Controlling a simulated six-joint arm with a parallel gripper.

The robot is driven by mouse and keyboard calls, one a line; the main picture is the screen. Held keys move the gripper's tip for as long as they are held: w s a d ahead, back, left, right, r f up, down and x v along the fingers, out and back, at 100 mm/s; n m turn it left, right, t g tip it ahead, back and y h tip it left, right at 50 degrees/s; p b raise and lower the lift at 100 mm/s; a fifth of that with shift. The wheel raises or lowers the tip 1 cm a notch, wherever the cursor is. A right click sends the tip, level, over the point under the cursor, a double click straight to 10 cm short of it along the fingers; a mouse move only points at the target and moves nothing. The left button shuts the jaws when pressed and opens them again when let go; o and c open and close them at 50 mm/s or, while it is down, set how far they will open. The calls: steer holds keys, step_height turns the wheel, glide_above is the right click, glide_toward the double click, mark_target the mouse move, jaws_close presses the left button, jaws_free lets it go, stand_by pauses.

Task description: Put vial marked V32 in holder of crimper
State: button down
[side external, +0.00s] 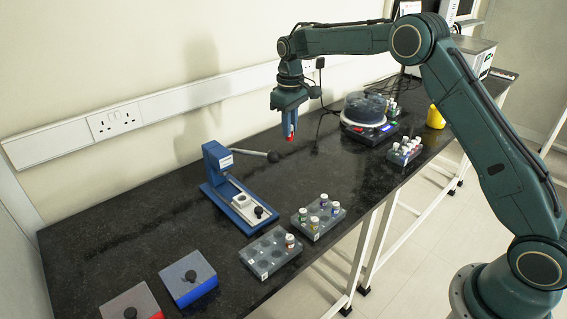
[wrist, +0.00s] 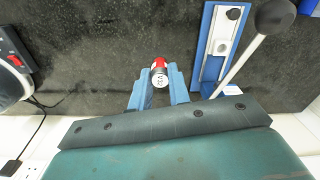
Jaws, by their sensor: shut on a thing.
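My gripper (side external: 289,130) is raised above the bench, to the right of the crimper. It is shut on a vial (side external: 291,138) with a red part showing at its lower end. In the wrist view the vial (wrist: 160,74) sits between the blue fingers (wrist: 158,92), showing red and a white face with dark marks too small to read surely. The blue crimper (side external: 228,185) stands on the bench with its lever out to the right. The crimper (wrist: 212,50) also shows at the upper right of the wrist view, apart from the vial. Its holder is not clear.
Grey racks with vials stand at the front (side external: 265,254), middle (side external: 319,217) and back right (side external: 405,152). A round-topped device (side external: 364,112) and a yellow container (side external: 436,117) are at the back. Bench between gripper and crimper is clear except the lever (side external: 272,156).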

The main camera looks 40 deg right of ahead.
steer(key=shift+w+d+r, duration=0.2)
steer(key=shift+w+r, duration=0.25)
steer(key=shift+r, duration=0.3)
steer(key=shift+w+d+r, duration=0.2)
steer(key=shift+w+r, duration=0.2)
steer(key=shift+r, duration=0.3)
step_height(320, 180, down, 20)
steer(key=shift+f, duration=0.1)
stand_by(0.4)
steer(key=c, duration=1.3)
jaws_free()
steer(key=shift+r, duration=6.15)
